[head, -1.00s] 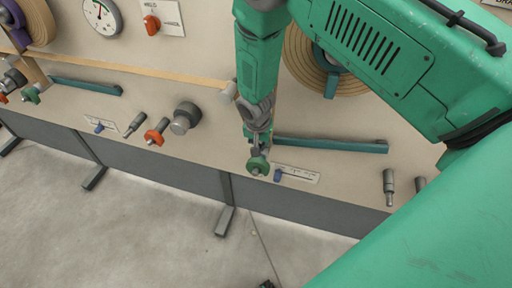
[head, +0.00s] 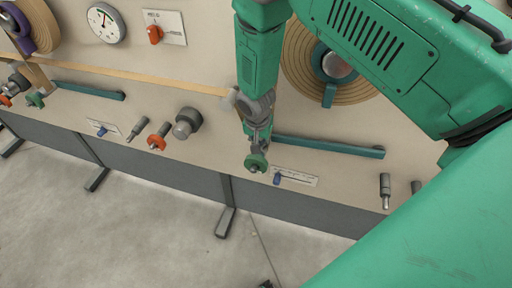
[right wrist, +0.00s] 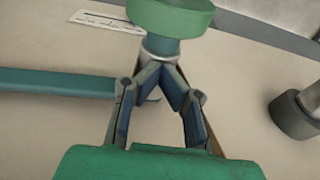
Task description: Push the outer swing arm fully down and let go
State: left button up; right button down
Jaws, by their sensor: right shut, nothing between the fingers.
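A teal swing arm (head: 330,146) lies nearly level along the panel, sloping slightly down to the right. Its left end is behind my right gripper, by a green knob (head: 256,163). My right gripper (head: 257,148) is shut and empty, just above this knob. In the right wrist view the fingertips (right wrist: 161,68) meet close to the stem of the green knob (right wrist: 172,16); whether they touch it I cannot tell. The swing arm (right wrist: 60,82) passes at left there. A similar teal arm (head: 88,90) is at far left. Which is the outer one is not marked. My left gripper is not in view.
A blue lever (head: 277,179) on a scale plate is right of the green knob. A grey knob (head: 187,123) and an orange knob (head: 158,137) stand out to its left. A spool (head: 300,62) is above. The floor in front is clear.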

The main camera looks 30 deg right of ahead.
notch_tip(320, 180, up, 11)
jog(key=p, duration=0.8)
jog(key=shift+r, duration=0.15)
dwell(0.3)
dwell(0.4)
jog(key=s+a+f+n+b, duration=0.1)
jog(key=s+f+n+b, duration=0.2)
jog(key=s, duration=0.7)
jog(key=s+a+f+n+y+b, duration=0.1)
jog(key=s+f+n+b, duration=0.3)
jog(key=s+f+b, duration=0.3)
jog(key=s+a+f+n+b, duration=0.1)
jog(key=s+f+n+b, duration=0.2)
jog(key=s+f, duration=0.7)
jog(key=s+b, duration=0.2)
jog(key=s, duration=0.1)
jog(key=shift+f+n+g+y, duration=0.3)
jog(key=shift+f+g, duration=0.05)
jog(key=shift+g, duration=0.05)
jog(key=shift+w, duration=0.15)
